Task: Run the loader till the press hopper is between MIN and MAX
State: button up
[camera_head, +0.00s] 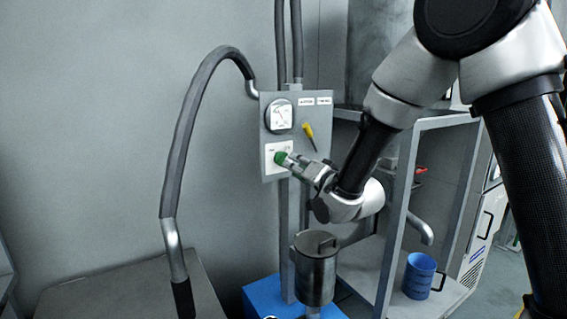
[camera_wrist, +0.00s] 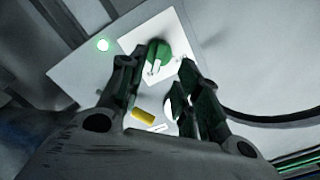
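A grey control panel (camera_head: 268,105) on a post carries a round white gauge (camera_head: 280,115), a yellow lever (camera_head: 308,134) and a green knob (camera_head: 282,158) on a white plate. My gripper (camera_head: 294,162) is at the knob. In the wrist view the green knob (camera_wrist: 158,60) shows ahead, between the fingertips of my gripper (camera_wrist: 155,72). The fingers are apart; contact with the knob is not clear. A lidded metal canister (camera_head: 316,272) stands below the panel. I see no readable MIN or MAX marks.
A grey hose (camera_head: 183,130) arches from the panel down to a grey box (camera_head: 90,295) at left. A blue cup (camera_head: 418,275) stands on a shelf at right, below a metal spout (camera_head: 420,228). A grey frame post (camera_head: 397,240) stands near my arm.

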aim_at(282, 159)
jog(key=x, duration=0.6)
jog(key=shift+d, duration=0.1)
grip_shut()
